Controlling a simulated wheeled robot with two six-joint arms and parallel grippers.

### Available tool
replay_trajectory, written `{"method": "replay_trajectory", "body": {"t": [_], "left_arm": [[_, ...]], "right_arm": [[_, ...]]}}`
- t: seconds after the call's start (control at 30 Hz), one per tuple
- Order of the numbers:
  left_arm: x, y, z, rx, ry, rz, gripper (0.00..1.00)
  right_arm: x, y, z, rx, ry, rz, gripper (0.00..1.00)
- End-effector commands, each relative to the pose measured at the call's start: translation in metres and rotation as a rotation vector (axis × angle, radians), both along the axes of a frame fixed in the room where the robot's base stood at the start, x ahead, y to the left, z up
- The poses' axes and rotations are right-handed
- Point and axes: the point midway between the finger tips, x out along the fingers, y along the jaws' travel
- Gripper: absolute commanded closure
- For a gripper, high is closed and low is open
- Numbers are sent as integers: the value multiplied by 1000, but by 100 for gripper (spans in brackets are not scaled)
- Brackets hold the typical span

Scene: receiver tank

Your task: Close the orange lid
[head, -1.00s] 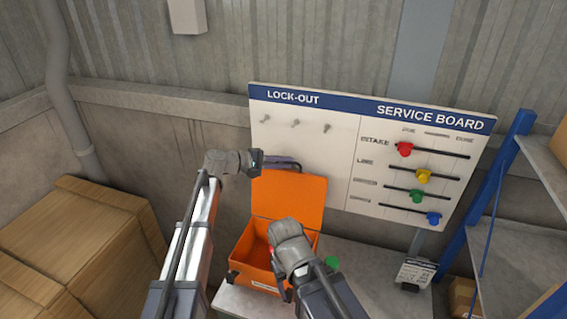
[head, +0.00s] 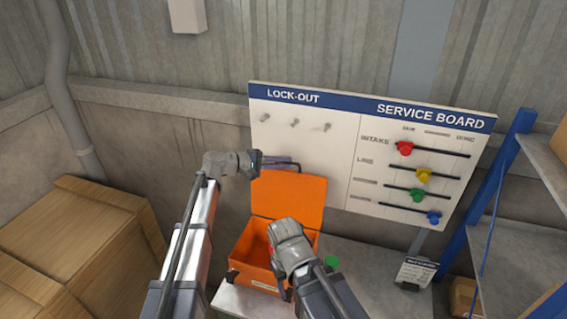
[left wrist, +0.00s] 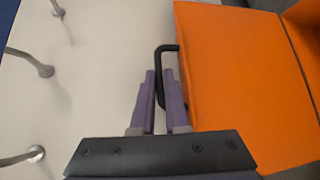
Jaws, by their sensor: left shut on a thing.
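The orange lid (head: 288,198) stands upright and open at the back of the orange box (head: 248,285). It also fills the right of the left wrist view (left wrist: 240,80). My left gripper (head: 284,163) is at the lid's top edge in the head view. In the left wrist view its purple fingers (left wrist: 161,85) are shut around the black handle (left wrist: 168,47) on the lid's edge. My right gripper (head: 278,268) is over the front right of the box; its fingers are largely hidden, and something red shows beside it inside the box.
The lock-out service board (head: 330,180) stands close behind the lid, with empty hooks and colored sliders. A green round object (head: 332,263) is on the bench (head: 365,285) right of the box. Cardboard boxes (head: 70,235) are at left, blue-framed shelves (head: 510,265) at right.

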Motion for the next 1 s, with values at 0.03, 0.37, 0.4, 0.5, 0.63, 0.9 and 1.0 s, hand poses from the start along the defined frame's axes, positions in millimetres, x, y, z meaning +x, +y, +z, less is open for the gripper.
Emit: {"method": "replay_trajectory", "body": {"t": [0.03, 0.37, 0.4, 0.5, 0.63, 0.9, 1.0], "left_arm": [[-8, 3, -4, -6, -17, 0, 100], [-63, 25, -12, -93, -226, 2, 100], [-70, 28, -14, -104, -253, 2, 100], [-85, 34, -18, -131, -321, 1, 100], [-103, 42, -24, -162, -396, 1, 100], [-125, 51, -29, -175, -432, 1, 100], [-129, 53, -31, -175, -432, 1, 100]], "right_arm": [[0, 0, -6, 0, 0, 0, 38], [0, 0, -47, 1, -2, -3, 38], [0, 0, -53, 1, -2, -3, 38], [1, 0, -68, 0, -2, -2, 38], [1, 0, -86, 0, -2, 2, 38], [1, 0, -97, -1, -2, 6, 38], [1, 0, -99, -1, -2, 7, 38]]}}
